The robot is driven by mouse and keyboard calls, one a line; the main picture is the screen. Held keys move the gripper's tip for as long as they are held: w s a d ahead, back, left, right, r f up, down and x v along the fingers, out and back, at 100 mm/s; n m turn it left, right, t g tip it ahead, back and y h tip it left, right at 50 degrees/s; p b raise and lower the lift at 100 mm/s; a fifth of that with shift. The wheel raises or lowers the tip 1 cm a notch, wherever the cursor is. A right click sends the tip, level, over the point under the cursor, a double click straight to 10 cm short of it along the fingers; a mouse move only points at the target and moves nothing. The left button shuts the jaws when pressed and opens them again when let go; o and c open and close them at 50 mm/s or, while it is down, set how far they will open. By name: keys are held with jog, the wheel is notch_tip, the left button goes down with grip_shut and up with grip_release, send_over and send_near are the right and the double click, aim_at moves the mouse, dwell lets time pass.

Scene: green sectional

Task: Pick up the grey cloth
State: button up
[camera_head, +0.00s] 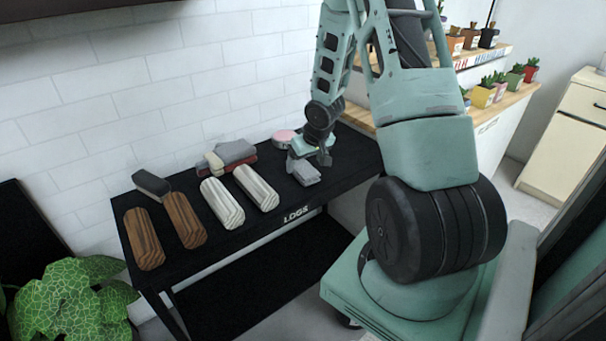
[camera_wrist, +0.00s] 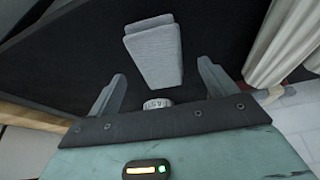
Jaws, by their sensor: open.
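The grey cloth (camera_head: 303,173) is a folded block lying on the black table (camera_head: 215,246) near its right end. In the wrist view the cloth (camera_wrist: 153,50) lies ahead of the fingers, roughly between their lines, with its near end by the fingertips. My gripper (camera_head: 318,158) is above and beside the cloth in the head view. In the wrist view my gripper (camera_wrist: 161,70) has its two fingers spread apart with nothing held. I cannot tell exactly how high the fingertips are above the cloth.
Pale logs (camera_head: 222,203) and brown logs (camera_head: 144,239) lie to the left on the table. A stack of folded cloths (camera_head: 235,152) and a pink round thing (camera_head: 284,138) sit at the back. A white brick wall (camera_head: 150,100) stands behind.

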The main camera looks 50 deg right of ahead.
aim_at(304, 167)
jog(key=shift+x, duration=1.6)
jog(key=c, duration=1.1)
notch_tip(304, 167, up, 10)
jog(key=p, duration=0.3)
jog(key=shift+p, duration=0.3)
jog(key=shift+o, duration=0.5)
jog(key=shift+r, duration=0.15)
